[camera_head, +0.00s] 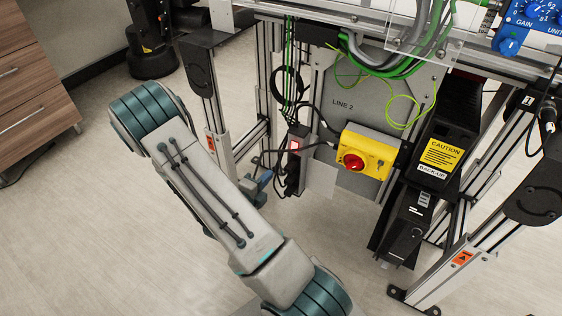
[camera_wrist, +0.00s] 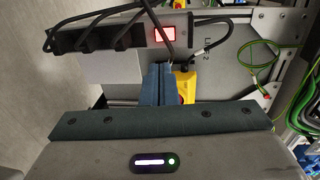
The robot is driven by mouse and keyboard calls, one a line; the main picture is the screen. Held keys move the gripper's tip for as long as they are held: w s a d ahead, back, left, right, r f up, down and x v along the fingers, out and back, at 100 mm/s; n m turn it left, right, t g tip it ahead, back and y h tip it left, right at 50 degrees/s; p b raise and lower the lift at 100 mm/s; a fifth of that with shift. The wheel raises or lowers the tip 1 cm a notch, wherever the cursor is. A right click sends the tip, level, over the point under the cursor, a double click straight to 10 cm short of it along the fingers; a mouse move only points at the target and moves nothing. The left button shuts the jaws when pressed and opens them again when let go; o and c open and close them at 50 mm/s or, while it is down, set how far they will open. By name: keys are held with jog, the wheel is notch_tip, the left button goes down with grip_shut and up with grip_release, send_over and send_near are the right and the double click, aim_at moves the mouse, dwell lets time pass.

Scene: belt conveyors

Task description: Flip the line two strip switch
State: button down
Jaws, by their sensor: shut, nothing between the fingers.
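The line two strip switch (camera_head: 295,145) glows red on a black power strip (camera_head: 292,178) mounted upright beside the grey LINE 2 panel (camera_head: 350,105). In the wrist view the lit switch (camera_wrist: 165,34) sits at the right end of the strip (camera_wrist: 110,38), which has several black plugs in it. My gripper (camera_wrist: 158,68) is shut and empty, its blue-grey fingertips just below the switch in that view and apparently short of it. In the head view my gripper (camera_head: 262,184) is partly hidden by my arm, left of the strip's lower part.
A yellow box with a red knob (camera_head: 353,162) is right of the strip; its yellow side (camera_wrist: 186,86) shows beside my fingers. Black cables (camera_head: 270,155) hang around the strip. A black back-up unit (camera_head: 437,150) and conveyor legs stand right. Floor at left is clear.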

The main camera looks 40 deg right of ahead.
aim_at(294, 148)
jog(key=b+x, duration=0.4)
jog(key=x, duration=0.9)
jog(key=shift+d, duration=0.35)
jog(key=shift+w+d+f+h, duration=0.15)
jog(key=shift+f+h, duration=0.05)
jog(key=shift+h, duration=0.1)
jog(key=shift+w+d+t+h, duration=0.15)
jog(key=shift+t+h, duration=0.25)
jog(key=shift+h, duration=0.3)
jog(key=shift+d+r, duration=0.15)
jog(key=shift+r, duration=0.05)
jog(key=f+p+v, duration=0.1)
jog(key=p+v, duration=0.2)
jog(key=v, duration=1.1)
jog(key=shift+s+a, duration=0.2)
jog(key=shift+a, duration=0.1)
jog(key=shift+r, duration=0.15)
